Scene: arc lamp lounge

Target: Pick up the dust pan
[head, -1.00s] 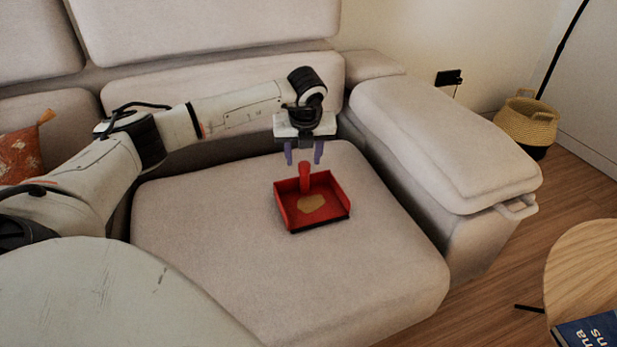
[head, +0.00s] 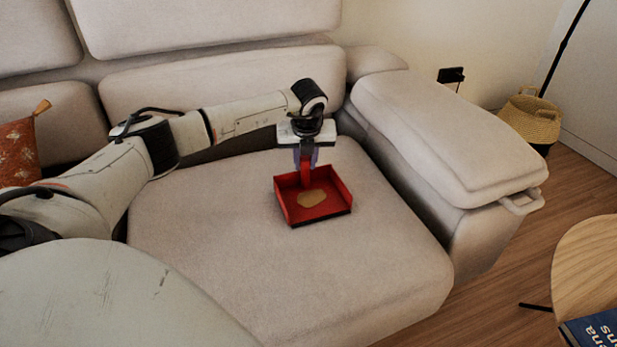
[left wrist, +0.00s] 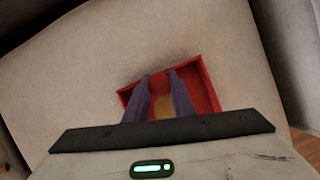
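The red dust pan (head: 338,194) rests on the sofa seat, with its open front edge toward me and a tan patch on its floor. The fingers hide part of the pan there. My right gripper is not in view.
The pale sofa seat (head: 220,235) is clear around the pan. A padded armrest (head: 450,140) stands to the right and back cushions behind. An orange pillow (head: 18,153) lies at far left. A round wooden table (head: 590,265) with a blue book (head: 595,330) is at lower right.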

